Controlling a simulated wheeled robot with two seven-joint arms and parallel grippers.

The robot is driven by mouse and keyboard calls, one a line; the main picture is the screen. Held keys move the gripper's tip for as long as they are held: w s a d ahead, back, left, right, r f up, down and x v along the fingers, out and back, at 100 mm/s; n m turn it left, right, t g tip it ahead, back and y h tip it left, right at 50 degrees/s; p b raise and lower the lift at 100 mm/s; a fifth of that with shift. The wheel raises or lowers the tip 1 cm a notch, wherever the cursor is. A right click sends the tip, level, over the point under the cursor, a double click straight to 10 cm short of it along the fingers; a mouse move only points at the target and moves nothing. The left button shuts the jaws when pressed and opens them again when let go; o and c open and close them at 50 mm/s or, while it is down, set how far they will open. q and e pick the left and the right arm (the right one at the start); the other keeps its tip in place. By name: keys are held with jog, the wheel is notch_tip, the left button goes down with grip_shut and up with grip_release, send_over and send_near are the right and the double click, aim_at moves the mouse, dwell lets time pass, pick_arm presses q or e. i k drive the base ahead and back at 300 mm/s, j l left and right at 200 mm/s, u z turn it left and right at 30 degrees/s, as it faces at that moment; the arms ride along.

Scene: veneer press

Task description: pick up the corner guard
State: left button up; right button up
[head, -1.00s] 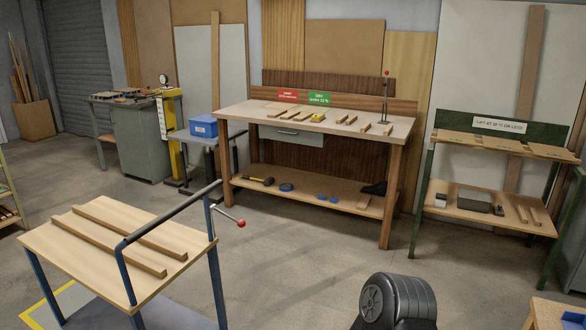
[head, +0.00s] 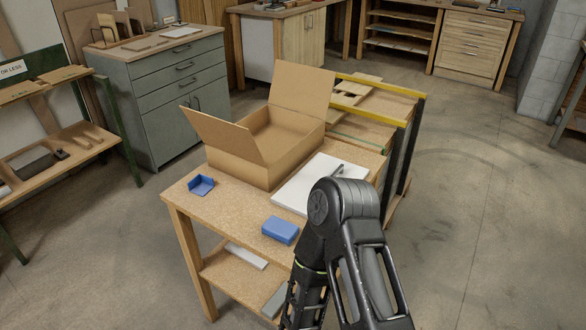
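A small blue angled piece with raised walls (head: 201,186), which looks like the corner guard, lies near the left end of the chipboard-topped packing table (head: 228,213). It sits left of the open cardboard box, apart from it. A blue block (head: 280,230) lies near the table's front edge; its shape reads as a plain solid piece. One of my arms rises in front of the table's right part, but its gripper is out of view. My other gripper is not in view either.
The open cardboard box (head: 244,160) has flaps raised. A white sheet or pad (head: 292,192) lies right of it, partly behind my arm. A yellow-edged rack (head: 375,85) stands behind. A grey drawer cabinet (head: 165,80) stands back left. The floor at right is clear.

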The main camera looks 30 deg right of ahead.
aim_at(200, 184)
jog(key=i+j+z, duration=0.15)
jog(key=z, duration=0.25)
jog(key=i+j+z, duration=0.1)
jog(key=j+z, duration=0.3)
jog(key=i+j+z, duration=0.1)
jog(key=j+z, duration=0.2)
jog(key=z, duration=0.15)
jog(key=j+z, duration=0.65)
jog(key=z, duration=0.15)
